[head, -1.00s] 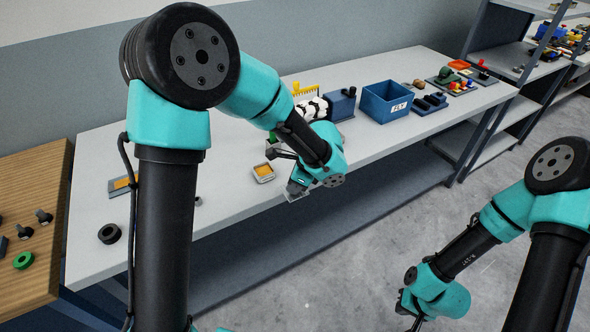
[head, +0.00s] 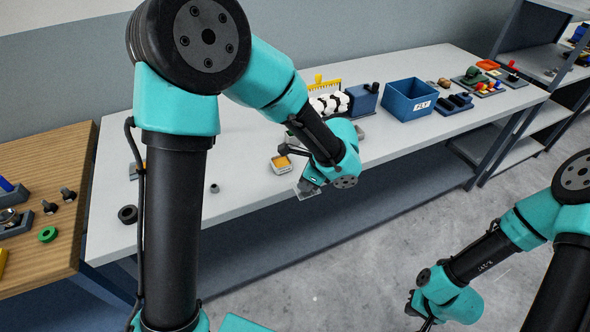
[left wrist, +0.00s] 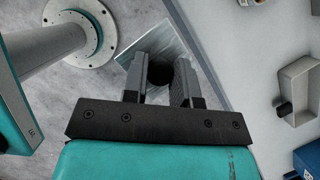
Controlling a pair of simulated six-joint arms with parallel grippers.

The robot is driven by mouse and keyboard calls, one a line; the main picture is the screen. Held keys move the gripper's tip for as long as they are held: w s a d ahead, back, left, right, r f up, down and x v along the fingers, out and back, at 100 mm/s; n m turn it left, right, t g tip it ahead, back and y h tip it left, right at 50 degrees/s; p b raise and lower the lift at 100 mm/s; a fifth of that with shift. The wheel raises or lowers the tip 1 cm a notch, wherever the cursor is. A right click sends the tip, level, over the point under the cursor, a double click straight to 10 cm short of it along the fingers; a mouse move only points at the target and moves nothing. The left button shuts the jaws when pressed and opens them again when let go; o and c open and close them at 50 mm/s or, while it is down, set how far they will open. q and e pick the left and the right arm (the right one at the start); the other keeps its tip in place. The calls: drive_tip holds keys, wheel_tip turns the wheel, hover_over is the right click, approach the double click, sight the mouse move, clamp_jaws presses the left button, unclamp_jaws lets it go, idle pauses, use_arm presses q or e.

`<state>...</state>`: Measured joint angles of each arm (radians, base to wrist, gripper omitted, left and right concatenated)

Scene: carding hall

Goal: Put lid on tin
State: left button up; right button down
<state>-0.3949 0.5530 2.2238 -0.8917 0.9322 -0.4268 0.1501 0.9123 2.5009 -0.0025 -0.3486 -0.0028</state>
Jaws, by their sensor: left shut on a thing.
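The tin (head: 281,164) is a small square open box with a pale rim and orange contents, on the pale bench near its front edge. My left gripper (left wrist: 160,82) is shut on the dark knob of the lid (left wrist: 150,45), a thin square silvery plate. In the head view the lid (head: 308,189) is just right of and nearer than the tin, apart from it, by the bench's front edge. An orange patch at the top of the left wrist view may be the tin. My right gripper (head: 427,322) hangs low over the floor, its fingers barely visible.
A blue bin (head: 409,100) marked FLY and a blue block (head: 362,99) stand farther along the bench. A black ring (head: 128,214) and a small grey nut (head: 214,188) lie at left. A grey open box (left wrist: 300,88) shows in the left wrist view. Bench between nut and tin is clear.

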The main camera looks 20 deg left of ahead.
use_arm(q)
drive_tip(key=s+a+r, duration=0.3)
drive_tip(key=a, duration=0.2)
drive_tip(key=shift+s+a, duration=0.2)
drive_tip(key=shift+s, duration=0.15)
drive_tip(key=w+a, duration=0.2)
drive_tip(key=w, duration=0.3)
drive_tip(key=w+a+f, duration=0.1)
drive_tip(key=w+a, duration=0.1)
drive_tip(key=w, duration=0.2)
drive_tip(key=w+a, duration=0.2)
drive_tip(key=w, duration=0.3)
drive_tip(key=shift+w+a+f, duration=0.3)
drive_tip(key=shift+f, duration=0.1)
drive_tip(key=shift+f, duration=1.65)
drive_tip(key=shift+f, duration=0.4)
drive_tip(key=o, duration=0.9)
drive_tip(key=shift+r, duration=0.15)
